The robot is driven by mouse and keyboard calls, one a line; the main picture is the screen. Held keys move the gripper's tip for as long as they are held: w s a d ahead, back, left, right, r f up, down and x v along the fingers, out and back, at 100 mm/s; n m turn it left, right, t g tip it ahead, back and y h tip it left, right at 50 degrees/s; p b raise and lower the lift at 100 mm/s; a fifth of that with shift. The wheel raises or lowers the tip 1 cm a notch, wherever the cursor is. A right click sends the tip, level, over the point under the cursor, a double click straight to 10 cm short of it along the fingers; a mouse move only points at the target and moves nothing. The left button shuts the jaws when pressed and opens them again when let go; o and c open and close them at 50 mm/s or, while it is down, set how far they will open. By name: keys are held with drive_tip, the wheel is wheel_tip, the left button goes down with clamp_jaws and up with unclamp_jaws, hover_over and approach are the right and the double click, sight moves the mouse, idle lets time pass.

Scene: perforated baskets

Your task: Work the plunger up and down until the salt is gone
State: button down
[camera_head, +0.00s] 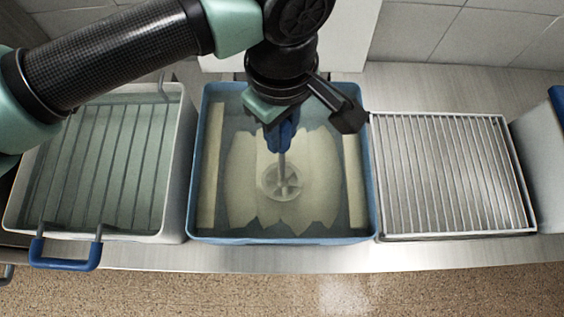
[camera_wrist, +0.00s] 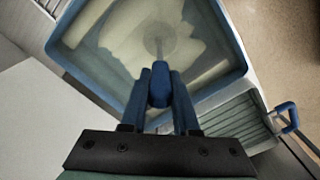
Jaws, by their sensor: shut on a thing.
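A plunger (camera_head: 282,182) stands upright in the blue tub (camera_head: 375,200), its round perforated disc low in the tub. My gripper (camera_head: 281,130) is above the tub and shut on the plunger's blue handle. In the wrist view the handle (camera_wrist: 160,85) sits between the two blue fingers and the disc (camera_wrist: 158,44) shows beyond it. Pale cream pieces lie in the tub around the disc. The tub seems to hold clear liquid. I cannot make out separate salt grains.
A grey-white tub (camera_head: 178,200) with a wire basket and a blue-gripped handle (camera_head: 65,254) stands on the left. A wire rack (camera_head: 455,175) lies on the right. Another container's edge (camera_head: 545,180) shows at far right. The steel counter's front strip (camera_head: 280,258) is clear.

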drive_tip(key=shift+f+b, duration=1.05)
drive_tip(key=shift+f, duration=0.15)
drive_tip(key=shift+r+p, duration=1.5)
drive_tip(key=shift+r, duration=1.35)
wheel_tip(320, 180, down, 6)
drive_tip(key=b, duration=0.6)
drive_tip(key=shift+r, duration=0.25)
drive_tip(key=shift+r+p, duration=1.5)
drive_tip(key=shift+r, duration=1.3)
wheel_tip(320, 180, down, 6)
drive_tip(key=b, duration=0.5)
drive_tip(key=shift+r+b, duration=0.2)
drive_tip(key=shift+b, duration=0.2)
drive_tip(key=shift+r+p, duration=1.7)
drive_tip(key=shift+r, duration=1.05)
wheel_tip(320, 180, down, 6)
drive_tip(key=b, duration=0.5)
drive_tip(key=shift+r+b, duration=0.25)
drive_tip(key=shift+b, duration=0.05)
drive_tip(key=shift+r+p, duration=1.75)
drive_tip(key=shift+r, duration=1.1)
